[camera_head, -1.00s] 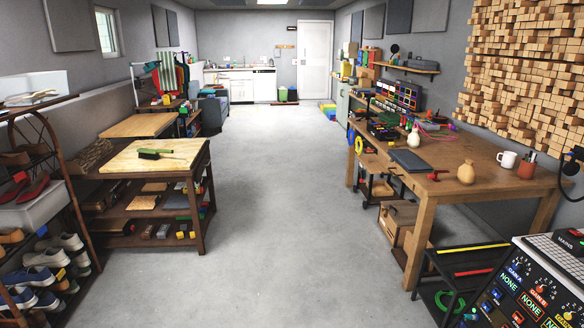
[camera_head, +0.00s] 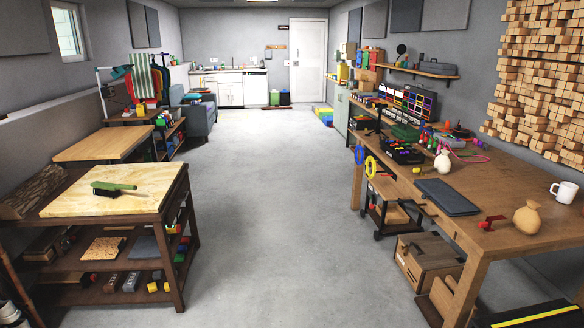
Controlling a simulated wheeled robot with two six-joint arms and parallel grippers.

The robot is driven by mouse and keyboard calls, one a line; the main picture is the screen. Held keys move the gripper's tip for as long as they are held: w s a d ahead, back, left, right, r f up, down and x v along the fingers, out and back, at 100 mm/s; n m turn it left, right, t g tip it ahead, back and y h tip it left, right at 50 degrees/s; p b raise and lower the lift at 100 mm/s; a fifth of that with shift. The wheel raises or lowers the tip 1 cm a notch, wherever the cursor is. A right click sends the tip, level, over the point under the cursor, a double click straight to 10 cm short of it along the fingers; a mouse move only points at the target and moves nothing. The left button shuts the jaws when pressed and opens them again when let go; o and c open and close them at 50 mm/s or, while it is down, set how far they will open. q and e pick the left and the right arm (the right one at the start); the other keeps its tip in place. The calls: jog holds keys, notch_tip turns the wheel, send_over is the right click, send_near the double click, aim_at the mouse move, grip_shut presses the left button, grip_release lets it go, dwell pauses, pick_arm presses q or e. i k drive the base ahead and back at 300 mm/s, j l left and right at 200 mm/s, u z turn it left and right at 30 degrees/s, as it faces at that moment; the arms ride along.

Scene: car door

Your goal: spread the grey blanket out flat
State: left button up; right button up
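I cannot make out a grey blanket for certain in the head view. A grey-blue armchair (camera_head: 201,122) stands far back on the left, partly hidden by a clothes rack and shelves. It is too small to tell what lies on it. A flat dark grey slab (camera_head: 447,197) lies on the right workbench; it looks stiff, like a closed laptop or folder. Neither of my grippers is in view.
A clear concrete floor aisle (camera_head: 265,200) runs to the white door (camera_head: 307,60). A wooden cart (camera_head: 60,205) with a green brush (camera_head: 113,187) stands on the left. The workbench (camera_head: 400,188) and a cardboard box (camera_head: 428,262) border the right.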

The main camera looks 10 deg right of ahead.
aim_at(454, 203)
jog(key=i+z, duration=0.1)
jog(key=i, duration=0.45)
jog(key=i+j+z, duration=0.1)
jog(key=i, duration=0.45)
jog(key=i+j+z, duration=0.1)
jog(key=i, duration=0.45)
